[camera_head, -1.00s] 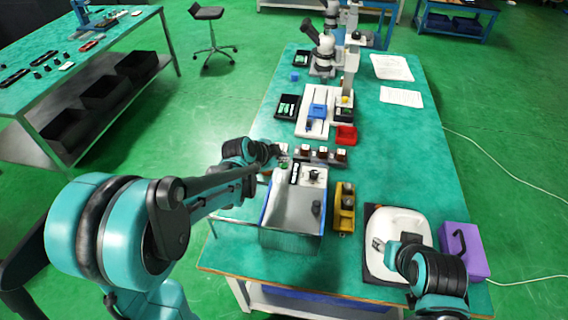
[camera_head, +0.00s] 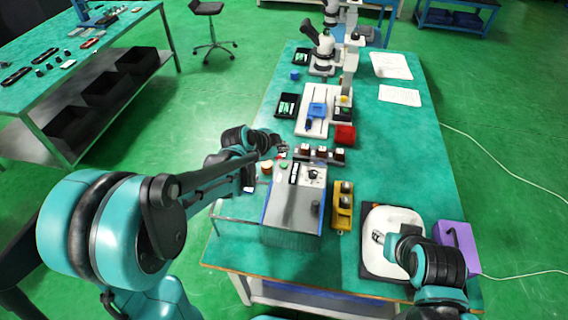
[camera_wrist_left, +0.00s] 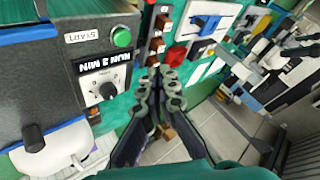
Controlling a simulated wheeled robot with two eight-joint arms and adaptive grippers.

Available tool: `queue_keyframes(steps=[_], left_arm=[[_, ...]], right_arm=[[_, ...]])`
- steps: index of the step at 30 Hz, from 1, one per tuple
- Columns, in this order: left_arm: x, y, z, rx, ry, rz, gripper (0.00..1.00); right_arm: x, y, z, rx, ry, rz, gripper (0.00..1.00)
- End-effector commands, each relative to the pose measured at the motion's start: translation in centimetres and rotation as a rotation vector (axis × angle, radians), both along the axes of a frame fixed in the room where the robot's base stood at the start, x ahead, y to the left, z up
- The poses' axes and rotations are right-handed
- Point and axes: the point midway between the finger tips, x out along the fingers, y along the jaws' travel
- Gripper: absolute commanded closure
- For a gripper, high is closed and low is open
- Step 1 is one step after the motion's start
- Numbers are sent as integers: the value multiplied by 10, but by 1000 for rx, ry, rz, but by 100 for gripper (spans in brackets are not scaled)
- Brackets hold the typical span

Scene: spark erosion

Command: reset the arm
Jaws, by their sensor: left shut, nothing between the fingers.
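My left arm comes in from the left in the head view, and its gripper (camera_head: 281,150) is above the table's left edge, beside the row of small brown-and-white blocks (camera_head: 322,153). In the left wrist view the gripper's dark fingers (camera_wrist_left: 167,88) are together with nothing between them. The control box (camera_wrist_left: 90,75) with a green start button and a dial is at the left there; it also shows in the head view (camera_head: 296,205). My right gripper (camera_head: 379,238) is over the white basin (camera_head: 392,219) at the lower right; its fingers are too small to read.
A yellow holder (camera_head: 343,205) stands right of the control box, and a purple box (camera_head: 459,246) right of the basin. A red bin (camera_head: 345,134), black trays and microscopes (camera_head: 322,50) stand farther back. The table's right middle is clear.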

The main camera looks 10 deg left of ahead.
Motion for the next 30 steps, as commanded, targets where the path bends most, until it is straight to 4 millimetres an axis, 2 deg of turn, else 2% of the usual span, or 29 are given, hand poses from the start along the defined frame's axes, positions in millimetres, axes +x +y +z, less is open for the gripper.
queue_keyframes(steps=[13, 17, 20, 24, 30], left_arm=[[-1, 0, 0, -1, 1, 2, 100], [-14, 1, 8, -25, 24, 44, 100], [-42, 4, 21, -70, 71, 135, 100], [-98, 11, 38, -163, 151, 327, 100], [-180, 25, 43, -299, 238, 628, 100]], right_arm=[[0, 0, 0, 0, 0, 0, 60], [0, 0, 0, 0, 0, 0, 60], [0, 0, -2, 0, 0, 0, 60], [0, 0, -4, 0, 0, 0, 60], [0, 0, -6, 0, 0, 0, 60]])
